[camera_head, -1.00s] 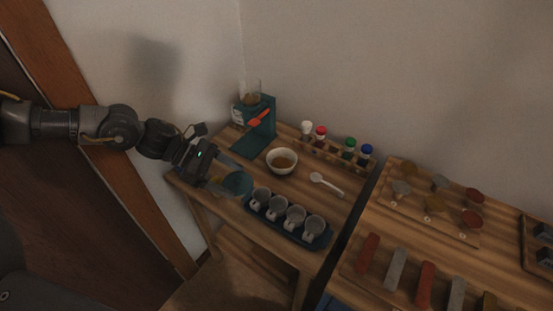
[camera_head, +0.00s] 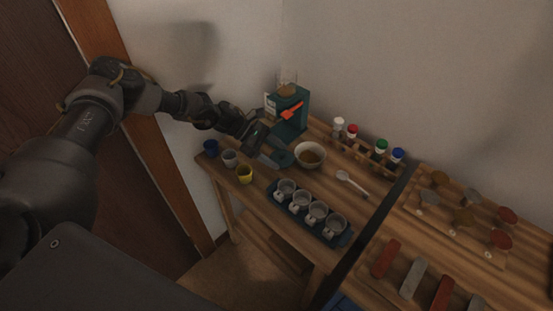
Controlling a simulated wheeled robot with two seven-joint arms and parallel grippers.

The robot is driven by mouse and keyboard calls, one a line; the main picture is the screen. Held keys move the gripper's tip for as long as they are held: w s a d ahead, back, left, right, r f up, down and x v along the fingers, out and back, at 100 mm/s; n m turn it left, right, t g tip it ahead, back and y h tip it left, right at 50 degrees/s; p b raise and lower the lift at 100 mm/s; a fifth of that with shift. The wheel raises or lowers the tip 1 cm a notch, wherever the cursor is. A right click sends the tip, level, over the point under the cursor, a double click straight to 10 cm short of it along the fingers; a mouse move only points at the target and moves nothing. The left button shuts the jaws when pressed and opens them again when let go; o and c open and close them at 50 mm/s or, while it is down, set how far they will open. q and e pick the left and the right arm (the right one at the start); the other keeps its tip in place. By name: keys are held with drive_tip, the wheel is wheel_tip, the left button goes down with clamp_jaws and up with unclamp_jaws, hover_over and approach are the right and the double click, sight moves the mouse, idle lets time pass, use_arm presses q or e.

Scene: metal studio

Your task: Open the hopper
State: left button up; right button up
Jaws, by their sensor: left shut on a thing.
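The hopper is a clear container (camera_head: 288,82) with brown contents, on top of a teal dispenser (camera_head: 291,124) at the back of the small wooden table. A red lever (camera_head: 292,111) slants across the dispenser's front. My left gripper (camera_head: 272,154) is shut on a teal round piece (camera_head: 284,158), in front of the dispenser and left of the white bowl. Whether this piece is a lid or a cup is hard to tell, and the fingers partly hide it. My right gripper is not in view.
A white bowl (camera_head: 310,156) with brown contents and a white spoon (camera_head: 351,183) lie nearby. A dark tray (camera_head: 338,239) holds several metal cups. Capped bottles in a rack (camera_head: 366,154) line the back.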

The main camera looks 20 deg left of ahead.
sight(277, 158)
use_arm(q)
drive_tip(key=shift+w+f, duration=0.5)
drive_tip(key=shift+f, duration=0.1)
wheel_tip(277, 158, down, 2)
drive_tip(key=shift+f, duration=0.15)
drive_tip(key=shift+w+f+p, duration=0.15)
drive_tip(key=shift+f+p, duration=0.15)
drive_tip(key=shift+f, duration=0.15)
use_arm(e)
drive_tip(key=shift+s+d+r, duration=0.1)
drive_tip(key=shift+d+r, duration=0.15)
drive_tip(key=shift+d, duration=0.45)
use_arm(q)
drive_tip(key=o, duration=0.7)
drive_tip(key=shift+f, duration=0.1)
drive_tip(key=shift+o, duration=0.2)
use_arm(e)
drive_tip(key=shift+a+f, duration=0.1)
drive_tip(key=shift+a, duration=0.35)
